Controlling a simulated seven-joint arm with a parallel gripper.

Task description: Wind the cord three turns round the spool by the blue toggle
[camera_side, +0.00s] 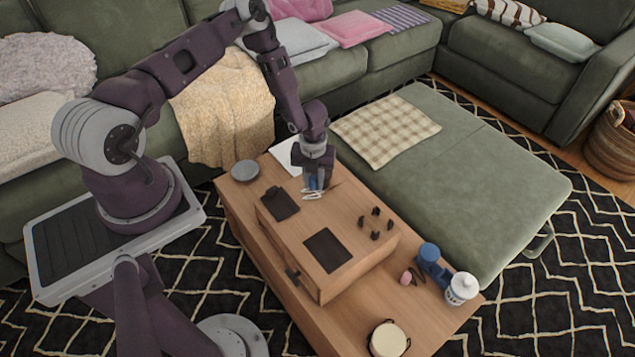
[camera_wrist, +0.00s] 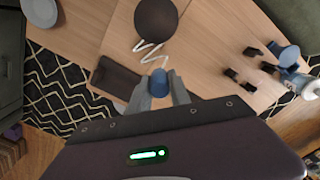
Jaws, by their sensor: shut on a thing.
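The blue toggle (camera_wrist: 158,78) sits between the two grey fingers of my gripper (camera_wrist: 158,90), which is shut on it, in the wrist view. The white cord (camera_wrist: 152,47) runs in a slack zigzag from the toggle up to a dark brown round-topped piece, seemingly the spool (camera_wrist: 156,18). Turns round the spool cannot be made out. In the side view my gripper (camera_side: 315,187) is low over the wooden box top, with the blue toggle (camera_side: 312,183) and white cord (camera_side: 311,195) at its tip. I cannot make out the spool there.
A dark pad (camera_side: 327,250) and several small black pegs (camera_side: 375,223) are on the box top (camera_side: 345,215). Another dark pad (camera_side: 280,204) lies left of my gripper. A grey plate (camera_side: 245,170), blue device (camera_side: 430,258), white jar (camera_side: 462,288) and round pot (camera_side: 388,339) stand around it.

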